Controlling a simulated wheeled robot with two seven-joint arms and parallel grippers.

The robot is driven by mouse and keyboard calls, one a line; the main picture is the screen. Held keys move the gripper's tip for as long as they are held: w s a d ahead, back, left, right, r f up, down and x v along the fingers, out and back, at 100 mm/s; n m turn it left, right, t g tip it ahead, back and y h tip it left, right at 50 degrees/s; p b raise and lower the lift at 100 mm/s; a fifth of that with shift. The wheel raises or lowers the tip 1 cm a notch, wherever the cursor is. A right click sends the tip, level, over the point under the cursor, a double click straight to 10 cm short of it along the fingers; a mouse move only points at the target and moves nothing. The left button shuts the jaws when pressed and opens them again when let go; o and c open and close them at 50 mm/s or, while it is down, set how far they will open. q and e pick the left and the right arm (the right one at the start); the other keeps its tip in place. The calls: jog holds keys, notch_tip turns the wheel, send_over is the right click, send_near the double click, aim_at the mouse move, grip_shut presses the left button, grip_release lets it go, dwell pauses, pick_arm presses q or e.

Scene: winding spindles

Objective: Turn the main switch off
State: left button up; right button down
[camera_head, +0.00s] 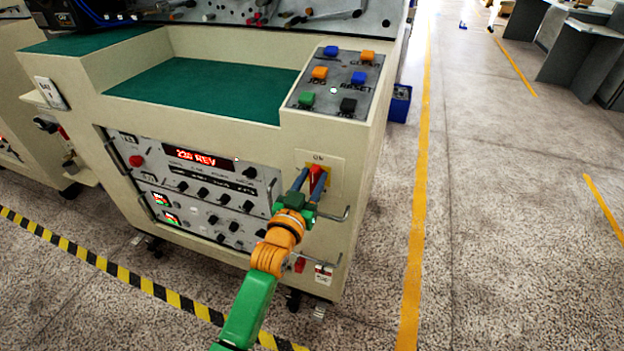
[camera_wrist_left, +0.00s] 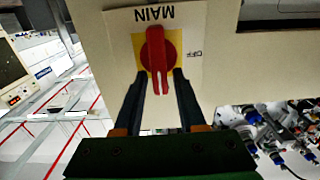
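The main switch (camera_head: 316,173) is a red rotary handle on a yellow square and pale plate at the right of the cabinet front. Its handle points up toward the label "ON" in the head view. In the upside-down left wrist view, the red handle (camera_wrist_left: 157,62) points down, with "MAIN" above it and "OFF" to its right. My left gripper (camera_head: 310,184) is at the switch. In the wrist view its two dark fingers (camera_wrist_left: 160,82) stand on either side of the handle, with narrow gaps visible. My right gripper is in neither view.
A panel of colored push buttons (camera_head: 338,82) lies on the cabinet top above the switch. Left of the switch is an instrument panel (camera_head: 200,180) with a red display and several knobs. A metal handle (camera_head: 334,216) sticks out just below the switch.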

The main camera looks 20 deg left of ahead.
pick_arm(q)
grip_shut()
jog(key=n, duration=0.1)
jog(key=n+p, duration=0.1)
jog(key=shift+a+n, duration=0.25)
jog(key=shift+n, duration=0.15)
jog(key=n, duration=0.1)
jog(key=n+p, duration=0.1)
jog(key=n, duration=0.2)
jog(key=shift+a+f+n+p, duration=0.25)
jog(key=shift+a+n+p, duration=0.05)
jog(key=shift+a+p, duration=0.05)
jog(key=n, duration=0.5)
jog(key=shift+a+f, duration=0.3)
jog(key=shift+f, duration=0.1)
jog(key=n, duration=0.5)
jog(key=shift+f+b, duration=0.35)
jog(key=shift+f, duration=0.05)
jog(key=shift+n, duration=0.4)
